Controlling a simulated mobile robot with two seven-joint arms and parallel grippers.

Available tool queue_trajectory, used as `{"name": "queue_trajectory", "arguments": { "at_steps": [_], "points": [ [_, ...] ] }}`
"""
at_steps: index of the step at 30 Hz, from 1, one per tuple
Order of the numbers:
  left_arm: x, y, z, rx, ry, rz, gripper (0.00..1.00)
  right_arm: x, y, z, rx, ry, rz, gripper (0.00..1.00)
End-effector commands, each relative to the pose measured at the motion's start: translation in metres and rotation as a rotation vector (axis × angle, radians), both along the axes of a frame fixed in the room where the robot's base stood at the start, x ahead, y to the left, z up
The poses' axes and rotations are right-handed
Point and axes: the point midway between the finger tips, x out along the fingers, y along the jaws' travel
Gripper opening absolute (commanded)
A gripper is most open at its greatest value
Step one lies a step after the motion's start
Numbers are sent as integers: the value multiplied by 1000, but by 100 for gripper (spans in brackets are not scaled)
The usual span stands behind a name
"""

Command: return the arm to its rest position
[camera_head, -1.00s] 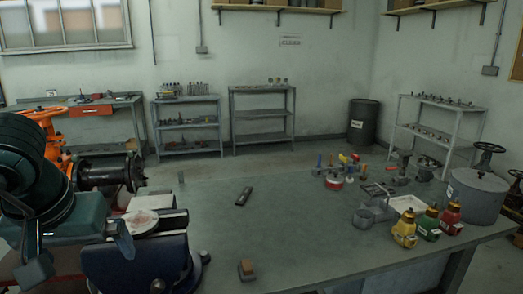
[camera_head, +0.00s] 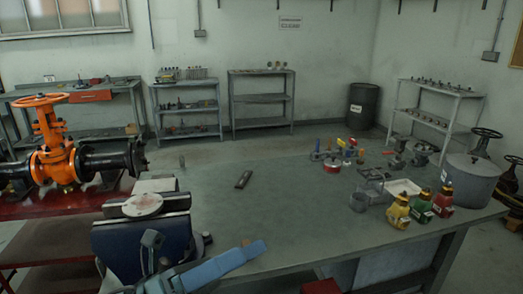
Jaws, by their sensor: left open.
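My left gripper (camera_head: 155,252) is low in the head view, in front of the blue bench vise (camera_head: 145,207). Its grey jaw parts overlap the vise's front, and I see nothing held in it. A light blue part, apparently of my left arm, stretches right from it over the bench's near edge. I cannot tell whether the gripper touches the vise. The orange gate valve (camera_head: 55,160), with its handwheel on top, stands upright on black flanged pipe at the left, clear of my arm. My right gripper is not in view.
The grey workbench (camera_head: 300,215) is mostly clear in the middle, with a dark flat tool (camera_head: 243,180) on it. Yellow (camera_head: 397,212), green (camera_head: 420,208) and red (camera_head: 443,202) bottles stand at the right beside a grey pot (camera_head: 473,182). Shelves line the back wall.

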Motion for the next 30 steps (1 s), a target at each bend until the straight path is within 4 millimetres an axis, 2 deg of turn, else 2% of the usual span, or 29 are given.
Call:
{"name": "queue_trajectory", "arguments": {
  "at_steps": [1, 2, 3, 5, 7, 10, 12, 15, 18, 21, 24, 30],
  "points": [
    [17, 11, -16, -116, 248, 45, 100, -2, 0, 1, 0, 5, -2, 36],
    [28, 19, -29, -185, 396, 73, 100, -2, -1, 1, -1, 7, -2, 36],
    [40, 30, -50, -282, 595, 110, 100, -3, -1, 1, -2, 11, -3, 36],
    [53, 49, -90, -430, 889, 167, 100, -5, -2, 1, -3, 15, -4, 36],
    [56, 68, -140, -591, 1189, 228, 100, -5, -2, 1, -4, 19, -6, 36],
    [40, 88, -212, -805, 1554, 317, 100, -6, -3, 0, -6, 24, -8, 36],
    [20, 98, -256, -942, 1764, 376, 100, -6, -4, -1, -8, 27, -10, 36],
    [-12, 106, -304, -1105, 1992, 451, 100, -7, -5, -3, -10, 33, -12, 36],
    [-39, 110, -334, -1222, 2140, 508, 100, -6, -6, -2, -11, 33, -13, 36],
    [-55, 111, -350, -1286, 2218, 541, 100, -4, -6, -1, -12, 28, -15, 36],
    [-61, 111, -355, -1310, 2245, 552, 100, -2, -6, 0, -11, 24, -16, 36],
    [-61, 111, -355, -1308, 2244, 552, 100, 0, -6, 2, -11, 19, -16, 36]
  ]
}}
